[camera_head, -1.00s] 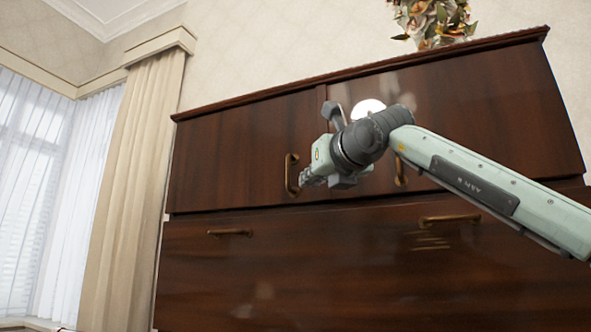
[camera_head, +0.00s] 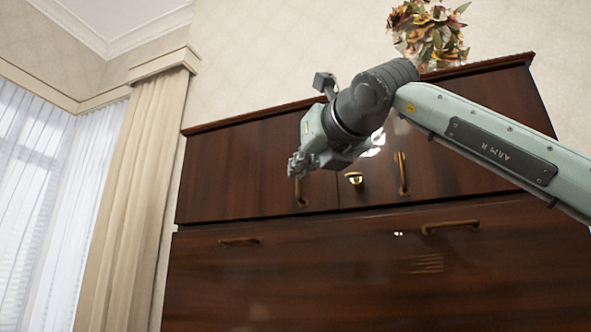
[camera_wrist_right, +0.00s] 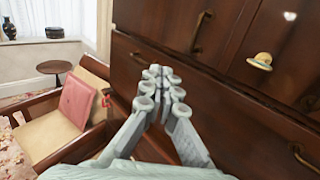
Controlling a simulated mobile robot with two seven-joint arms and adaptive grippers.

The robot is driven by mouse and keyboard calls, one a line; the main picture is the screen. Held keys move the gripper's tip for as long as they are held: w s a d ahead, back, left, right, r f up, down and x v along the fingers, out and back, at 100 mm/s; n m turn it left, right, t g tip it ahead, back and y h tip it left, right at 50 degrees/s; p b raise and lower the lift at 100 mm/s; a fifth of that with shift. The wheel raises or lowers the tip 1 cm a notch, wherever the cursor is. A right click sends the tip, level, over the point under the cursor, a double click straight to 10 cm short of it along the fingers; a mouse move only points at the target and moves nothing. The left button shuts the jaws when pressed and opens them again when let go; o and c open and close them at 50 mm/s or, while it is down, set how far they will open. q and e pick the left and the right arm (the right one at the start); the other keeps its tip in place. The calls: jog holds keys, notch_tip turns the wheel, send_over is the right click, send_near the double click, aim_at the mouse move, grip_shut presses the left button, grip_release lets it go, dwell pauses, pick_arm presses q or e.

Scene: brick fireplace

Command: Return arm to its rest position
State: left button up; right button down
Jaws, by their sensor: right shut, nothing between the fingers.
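My right gripper (camera_head: 301,164) is raised in front of the upper doors of a dark wooden cabinet (camera_head: 300,270) in the head view. Its arm comes in from the right. In the right wrist view the right gripper's fingers (camera_wrist_right: 160,88) are together, with nothing between them. The fingers look apart from the cabinet front, with the left upper handle (camera_head: 300,192) just behind and below them in the head view. My left gripper is not in view.
Brass handles (camera_head: 450,227) stick out from the cabinet. A flower arrangement (camera_head: 428,32) stands on top. A curtain (camera_head: 135,200) and window are at left. The wrist view shows a wooden armchair with a red cushion (camera_wrist_right: 76,99) and a small round table (camera_wrist_right: 54,67).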

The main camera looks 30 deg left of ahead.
jog(key=shift+s+d, duration=0.1)
jog(key=shift+s, duration=0.7)
